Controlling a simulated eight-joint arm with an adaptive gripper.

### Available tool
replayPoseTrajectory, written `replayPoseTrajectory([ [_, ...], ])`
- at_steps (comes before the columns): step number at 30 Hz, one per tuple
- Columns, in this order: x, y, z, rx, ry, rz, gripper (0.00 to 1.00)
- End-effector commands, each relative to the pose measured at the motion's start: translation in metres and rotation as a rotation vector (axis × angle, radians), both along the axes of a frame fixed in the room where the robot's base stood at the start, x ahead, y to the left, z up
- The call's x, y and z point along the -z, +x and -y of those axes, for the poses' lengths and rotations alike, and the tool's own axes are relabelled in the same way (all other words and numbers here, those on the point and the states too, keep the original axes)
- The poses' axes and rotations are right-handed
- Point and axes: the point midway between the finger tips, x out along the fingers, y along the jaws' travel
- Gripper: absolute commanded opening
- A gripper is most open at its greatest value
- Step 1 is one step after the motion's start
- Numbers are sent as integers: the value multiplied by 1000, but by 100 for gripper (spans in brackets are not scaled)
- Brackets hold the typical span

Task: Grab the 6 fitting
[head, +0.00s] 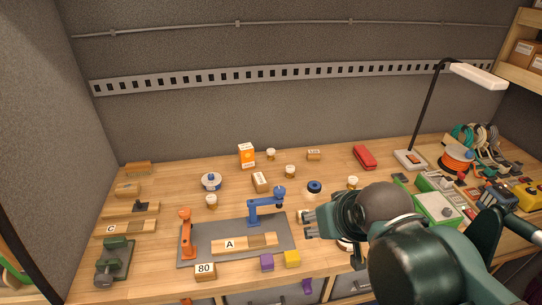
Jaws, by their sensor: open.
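I cannot make out any thing marked 6 in the head view. Several small pale-topped, brownish pieces stand on the bench: one at the back (271,153), one near the middle (290,171), one at the left (211,201) and one just beyond my arm (352,182). Any marks on them are too small to read. My gripper (307,225) is open, with its fingers pointing left, just right of the grey mat (200,256). No object shows between the fingers. My arm hides part of the bench at the right front.
A lamp (411,158) stands right.

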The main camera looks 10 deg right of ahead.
Motion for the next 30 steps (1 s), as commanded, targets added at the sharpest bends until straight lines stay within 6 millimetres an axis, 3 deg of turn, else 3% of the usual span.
replayPoseTrajectory([
  [16, -9, 9, 0, -19, -13, -10, 42],
  [30, -52, 70, -1, -143, -92, -77, 42],
])
